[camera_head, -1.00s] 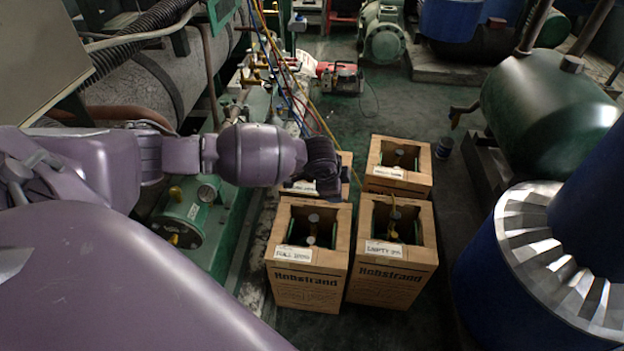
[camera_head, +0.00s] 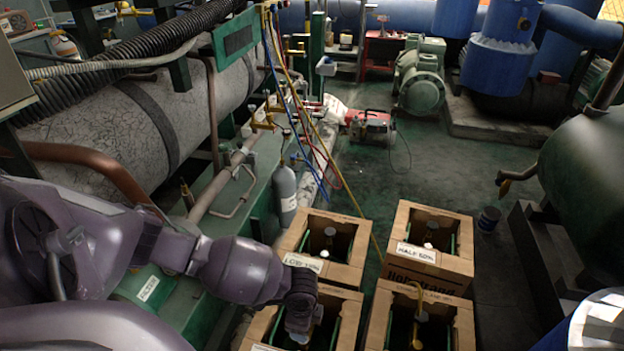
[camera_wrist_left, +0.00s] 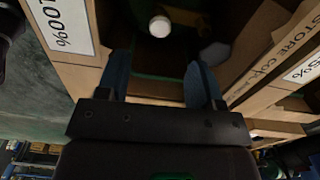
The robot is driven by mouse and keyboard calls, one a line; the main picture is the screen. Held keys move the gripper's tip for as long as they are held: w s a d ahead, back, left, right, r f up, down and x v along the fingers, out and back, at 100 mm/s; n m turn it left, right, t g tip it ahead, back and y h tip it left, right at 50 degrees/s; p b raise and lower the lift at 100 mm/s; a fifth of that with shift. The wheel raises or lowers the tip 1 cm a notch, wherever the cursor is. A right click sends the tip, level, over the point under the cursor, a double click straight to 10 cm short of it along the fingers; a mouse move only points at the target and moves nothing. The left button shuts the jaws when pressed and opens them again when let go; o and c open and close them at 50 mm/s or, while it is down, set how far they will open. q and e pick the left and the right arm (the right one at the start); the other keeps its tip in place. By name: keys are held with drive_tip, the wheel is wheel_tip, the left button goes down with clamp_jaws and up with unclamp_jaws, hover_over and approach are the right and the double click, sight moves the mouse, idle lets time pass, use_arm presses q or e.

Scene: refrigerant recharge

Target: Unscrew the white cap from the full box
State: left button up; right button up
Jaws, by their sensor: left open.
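The full box (camera_head: 351,318) is a brown carton at the front left of the box group, cut off by the lower edge of the head view. In the left wrist view, its label (camera_wrist_left: 62,25) reads 100%. Inside its dark opening, the round white cap (camera_wrist_left: 160,26) shows just beyond my fingertips, roughly between their lines. My left gripper (camera_wrist_left: 158,75) is open, its two blue fingers apart and nothing between them. In the head view, my left gripper (camera_head: 301,318) is over the full box's opening and hides part of it. My right gripper is not in view.
The low box (camera_head: 345,274) and the half box (camera_head: 447,262) stand behind. The front right box (camera_head: 461,325) has a yellow hose fitting inside. A grey cylinder (camera_head: 284,188) stands left of the boxes.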

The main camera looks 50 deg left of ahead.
use_arm(q)
drive_tip(key=shift+s+f+b, duration=0.15)
drive_tip(key=shift+f+b, duration=0.2)
drive_tip(key=shift+f, duration=0.25)
wheel_tip(320, 180, down, 8)
drive_tip(key=b, duration=0.5)
drive_tip(key=shift+s+r, duration=0.1)
drive_tip(key=shift+w+r, duration=0.3)
drive_tip(key=shift+r, duration=0.05)
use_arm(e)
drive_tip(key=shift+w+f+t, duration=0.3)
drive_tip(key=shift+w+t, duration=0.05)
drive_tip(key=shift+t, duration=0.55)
use_arm(q)
drive_tip(key=shift+f, duration=0.1)
drive_tip(key=c, duration=1)
